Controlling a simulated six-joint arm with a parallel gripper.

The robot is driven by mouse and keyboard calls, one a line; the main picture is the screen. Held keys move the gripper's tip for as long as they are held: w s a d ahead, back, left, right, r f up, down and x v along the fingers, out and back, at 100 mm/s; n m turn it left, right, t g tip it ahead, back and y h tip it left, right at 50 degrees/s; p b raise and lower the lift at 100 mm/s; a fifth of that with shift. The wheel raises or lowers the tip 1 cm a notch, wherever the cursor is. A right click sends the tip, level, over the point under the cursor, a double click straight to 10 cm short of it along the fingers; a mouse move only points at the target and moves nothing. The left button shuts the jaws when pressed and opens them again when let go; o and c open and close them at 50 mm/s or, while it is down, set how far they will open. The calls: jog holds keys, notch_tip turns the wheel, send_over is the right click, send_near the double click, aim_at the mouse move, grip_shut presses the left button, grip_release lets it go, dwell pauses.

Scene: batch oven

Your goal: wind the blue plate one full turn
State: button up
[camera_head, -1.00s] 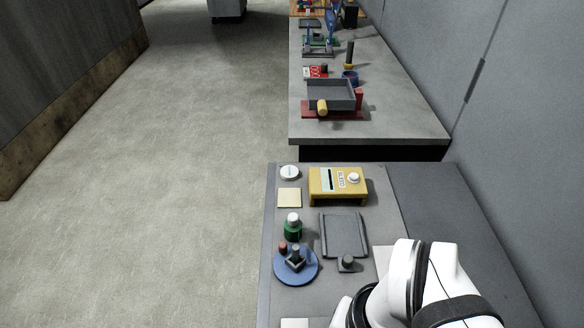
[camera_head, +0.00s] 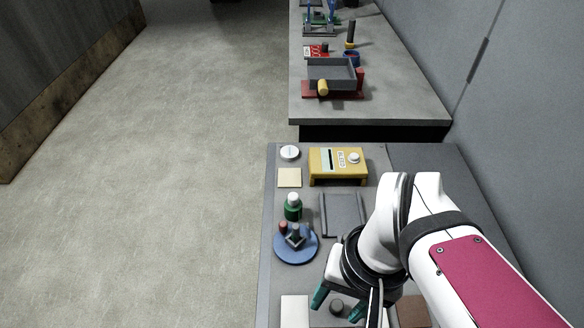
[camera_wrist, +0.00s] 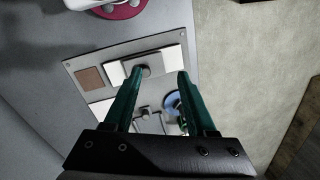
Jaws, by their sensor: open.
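The blue plate (camera_head: 298,257) is a round disc lying on the near table, left of my arm. A dark grey block (camera_head: 295,238) and a small red knob (camera_head: 283,227) stand on it. My gripper (camera_head: 338,303), with teal fingers, is open and empty, nearer to the camera and to the right of the plate, apart from it. In the wrist view the gripper (camera_wrist: 160,74) shows its two fingers spread, and the blue plate (camera_wrist: 170,104) is partly hidden beside the right finger.
A green bottle with a white cap (camera_head: 293,207) stands just behind the plate. A grey tray (camera_head: 343,214) lies to its right, and a yellow box (camera_head: 338,166) farther back. A dark round knob (camera_head: 336,306) is below my gripper. Open floor lies left of the table.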

jog(key=w+a+n, duration=0.3)
jog(key=w+n, duration=0.5)
jog(key=w, duration=0.6)
jog(key=n+h, duration=0.2)
jog(key=n, duration=0.5)
send_over(283, 224)
notch_tip(283, 224, down, 4)
jog(key=shift+n, duration=0.3)
notch_tip(283, 224, down, 16)
jog(key=shift+r, duration=0.25)
jog(key=shift+f, duration=0.45)
jog(key=shift+c, duration=0.3)
grip_shut()
